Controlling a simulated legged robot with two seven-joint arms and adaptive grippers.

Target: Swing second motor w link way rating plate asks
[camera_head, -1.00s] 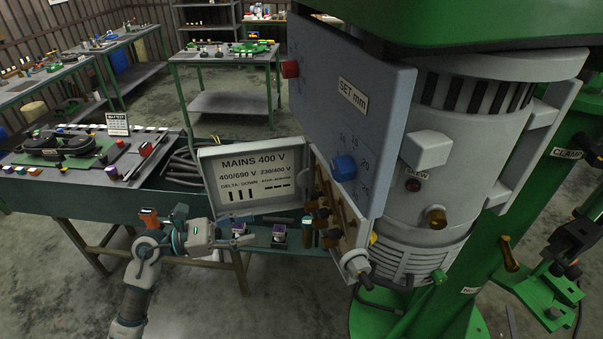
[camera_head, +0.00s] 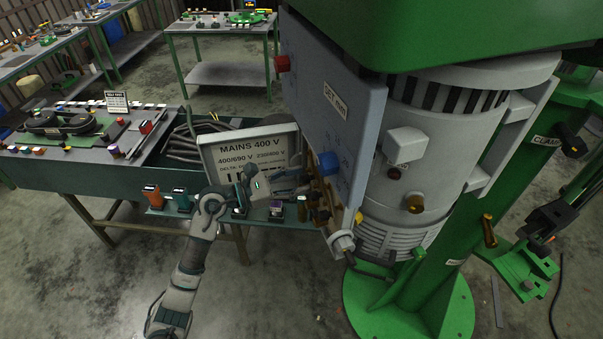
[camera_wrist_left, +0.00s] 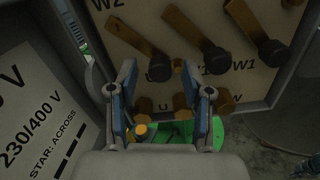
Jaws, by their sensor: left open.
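The grey motor (camera_head: 435,140) hangs on the green stand. Its open terminal box (camera_head: 335,215) shows brass links seen from the side. In the left wrist view the terminal board (camera_wrist_left: 105,38) carries three slanted brass links with dark knobs: left (camera_wrist_left: 140,35), middle (camera_wrist_left: 190,30) and right (camera_wrist_left: 247,25). W2, U and W1 markings show, partly covered. The rating plate (camera_head: 250,150) reads MAINS 400 V, with 400/690 V and 230/400 V; the wrist view shows STAR: ACROSS. My left gripper (camera_wrist_left: 165,80) is open before the board, nothing between its fingers. My right gripper is out of view.
A bench shelf (camera_head: 160,212) with several small tools runs below the plate. A grey bench (camera_head: 85,150) stands at left. Floor is free in front.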

